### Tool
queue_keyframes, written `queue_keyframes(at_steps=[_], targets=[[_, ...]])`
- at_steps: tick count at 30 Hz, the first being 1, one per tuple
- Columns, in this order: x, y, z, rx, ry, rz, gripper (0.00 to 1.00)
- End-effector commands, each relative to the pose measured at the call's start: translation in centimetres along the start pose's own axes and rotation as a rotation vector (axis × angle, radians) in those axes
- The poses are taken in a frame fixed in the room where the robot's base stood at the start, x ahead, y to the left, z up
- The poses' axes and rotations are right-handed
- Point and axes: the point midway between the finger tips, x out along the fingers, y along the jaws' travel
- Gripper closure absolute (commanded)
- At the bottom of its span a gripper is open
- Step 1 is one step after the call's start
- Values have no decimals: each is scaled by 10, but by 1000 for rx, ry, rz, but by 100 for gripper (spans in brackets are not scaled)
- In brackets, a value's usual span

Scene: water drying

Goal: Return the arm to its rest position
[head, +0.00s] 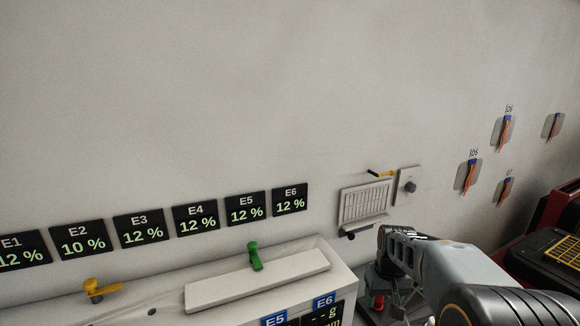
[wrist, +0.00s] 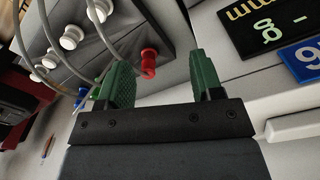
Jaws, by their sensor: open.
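My arm (head: 455,275) reaches in from the lower right of the head view. Its gripper is hidden there behind the arm or below the frame. In the wrist view my gripper (wrist: 160,85) shows two green fingers standing wide apart with nothing between them. A red knob (wrist: 149,63) on a grey unit shows behind the gap between the fingers. I cannot tell how far away it is.
A white cabinet (head: 338,262) with a green handle (head: 254,256) and a yellow handle (head: 95,289) stands along the wall. A red and black machine (head: 560,235) is at the right. A grey unit (wrist: 165,42) with knobs and cables lies close beyond the fingers.

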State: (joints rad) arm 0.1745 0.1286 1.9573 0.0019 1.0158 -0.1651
Motion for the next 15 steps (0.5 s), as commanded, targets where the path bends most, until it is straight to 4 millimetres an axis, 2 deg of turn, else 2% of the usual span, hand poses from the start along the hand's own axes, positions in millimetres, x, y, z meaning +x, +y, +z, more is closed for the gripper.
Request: queue_keyframes(at_steps=[1,6,12,15], targets=[[-7,-10,21,19,25,2,40],[-17,-37,82,62,101,2,40],[-23,-55,129,35,183,-3,40],[-29,-60,141,15,219,-5,40]])
